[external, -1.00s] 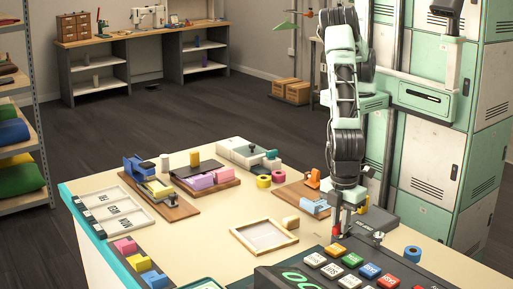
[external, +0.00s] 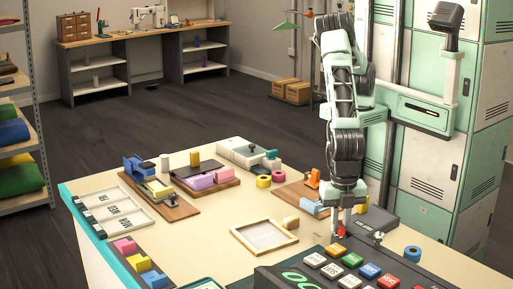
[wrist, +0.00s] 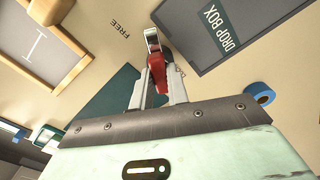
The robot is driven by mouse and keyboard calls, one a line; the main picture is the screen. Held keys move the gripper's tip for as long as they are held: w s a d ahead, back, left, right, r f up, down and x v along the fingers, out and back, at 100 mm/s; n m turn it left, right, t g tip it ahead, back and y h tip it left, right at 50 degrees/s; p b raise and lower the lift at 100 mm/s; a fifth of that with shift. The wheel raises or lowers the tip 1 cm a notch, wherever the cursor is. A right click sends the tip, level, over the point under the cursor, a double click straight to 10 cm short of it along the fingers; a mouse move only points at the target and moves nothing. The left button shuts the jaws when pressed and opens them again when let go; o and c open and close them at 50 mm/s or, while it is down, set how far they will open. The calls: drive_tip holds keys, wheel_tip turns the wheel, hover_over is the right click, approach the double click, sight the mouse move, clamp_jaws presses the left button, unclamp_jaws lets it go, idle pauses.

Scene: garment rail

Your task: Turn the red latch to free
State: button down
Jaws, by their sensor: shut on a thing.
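The red latch (wrist: 157,72) stands between my gripper's two fingers in the wrist view, with a pale metal end beyond it. My gripper (wrist: 158,88) is shut on it. The printed word FREE (wrist: 121,29) is on the cream table top to the upper left of the latch. In the external view my gripper (external: 341,224) points down at the table's right part, and a bit of the red latch (external: 341,233) shows at its fingertips. The rest of the latch is hidden there.
A dark grey drop box (wrist: 222,45) lies close to the right of the latch. A wooden frame (external: 264,235) and a console with coloured buttons (external: 330,268) are near my gripper. A blue tape roll (external: 412,254) stands to the right.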

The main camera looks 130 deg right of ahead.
sight(340, 224)
drive_tip(key=n, duration=0.5)
drive_tip(key=shift+b, duration=0.3)
drive_tip(key=shift+n, duration=0.4)
drive_tip(key=c, duration=1.4)
unclamp_jaws()
drive_tip(key=shift+o, duration=0.2)
wheel_tip(340, 224, up, 18)
drive_tip(key=b, duration=0.3)
drive_tip(key=shift+f, duration=0.25)
